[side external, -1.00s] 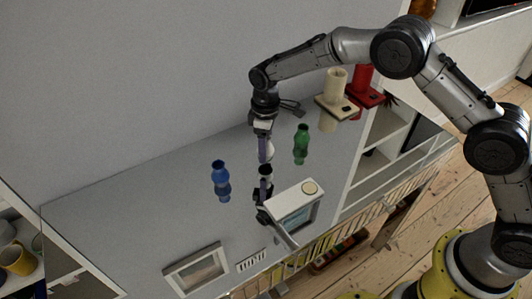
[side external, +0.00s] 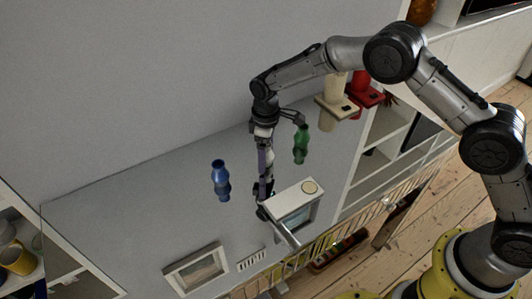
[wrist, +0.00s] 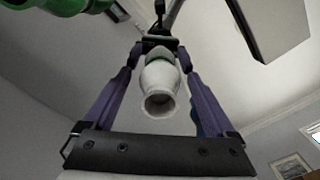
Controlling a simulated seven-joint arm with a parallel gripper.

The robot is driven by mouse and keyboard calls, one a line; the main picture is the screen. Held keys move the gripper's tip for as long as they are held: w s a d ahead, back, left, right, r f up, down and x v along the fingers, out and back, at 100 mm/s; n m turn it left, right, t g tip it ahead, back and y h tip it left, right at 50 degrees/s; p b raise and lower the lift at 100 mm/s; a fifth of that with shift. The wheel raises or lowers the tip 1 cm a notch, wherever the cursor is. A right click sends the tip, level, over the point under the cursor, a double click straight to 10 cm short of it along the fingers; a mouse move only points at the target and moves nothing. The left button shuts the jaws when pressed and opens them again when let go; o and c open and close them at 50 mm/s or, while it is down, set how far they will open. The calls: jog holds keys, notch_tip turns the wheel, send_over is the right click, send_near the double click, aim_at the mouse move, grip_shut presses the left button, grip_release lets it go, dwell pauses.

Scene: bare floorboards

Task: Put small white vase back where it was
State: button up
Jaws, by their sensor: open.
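The small white vase (wrist: 160,88) stands between the two purple fingers of my gripper (wrist: 160,50) in the wrist view, its open mouth facing the camera. My gripper is open around it, with a finger on either side; whether either touches it I cannot tell. In the side view my gripper (side external: 264,172) points down close to the glossy grey top (side external: 130,210). The vase is mostly hidden behind the fingers there.
A green vase (side external: 301,143) stands just right of my gripper, and a blue vase (side external: 219,174) to the left. A white box-shaped device (side external: 292,203) is close in front. A picture frame (side external: 196,268) lies near the front edge. Cream (side external: 337,108) and red (side external: 366,97) objects are at right.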

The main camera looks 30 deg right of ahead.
notch_tip(320, 180, up, 13)
jog(key=shift+d+f, duration=0.1)
jog(key=shift+f, duration=0.1)
jog(key=s+d+r+m+t, duration=0.35)
jog(key=s+d+r, duration=0.85)
jog(key=s+r, duration=0.4)
jog(key=s+d+f+m+t, duration=0.1)
jog(key=s+d+m, duration=0.1)
jog(key=s, duration=0.7)
jog(key=s+d+f+m+t, duration=0.1)
jog(key=s+d+f+m, duration=0.1)
jog(key=s, duration=0.8)
jog(key=shift+s+d+f+m, duration=0.15)
jog(key=shift+d+f+m, duration=0.05)
jog(key=shift+d+m, duration=0.5)
